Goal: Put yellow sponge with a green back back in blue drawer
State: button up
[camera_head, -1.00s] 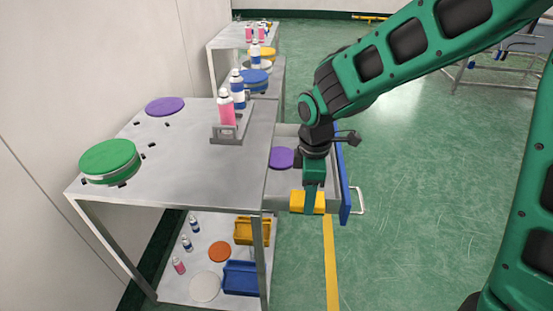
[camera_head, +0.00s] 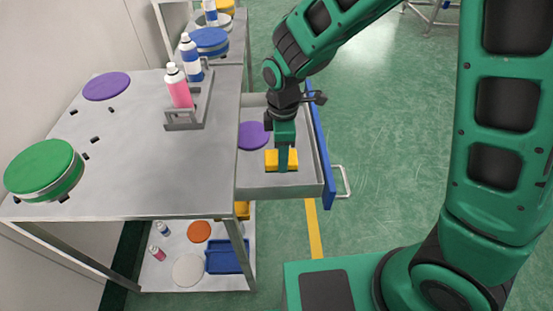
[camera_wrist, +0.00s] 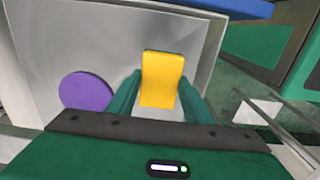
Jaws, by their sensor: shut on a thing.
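The yellow sponge (camera_head: 271,160) is between the fingers of my gripper (camera_head: 283,163), which is shut on it. The blue drawer (camera_head: 322,150) is pulled open, with a blue front and a grey inside. The gripper and sponge are within the drawer's outline, towards its near end. I cannot tell whether the sponge touches the drawer floor.
A purple disc (camera_head: 253,136) lies in the drawer left of the sponge. The metal table (camera_head: 150,150) bears a holder (camera_head: 184,122) with bottles, a green round lid (camera_head: 42,168) and a purple disc (camera_head: 106,86). A blue bin (camera_head: 226,257) is on the shelf below.

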jog(key=shift+a+f, duration=0.1)
jog(key=shift+f, duration=2.4)
jog(key=shift+f, duration=0.1)
jog(key=o, duration=1.1)
notch_tip(320, 180, up, 12)
jog(key=shift+r, duration=0.15)
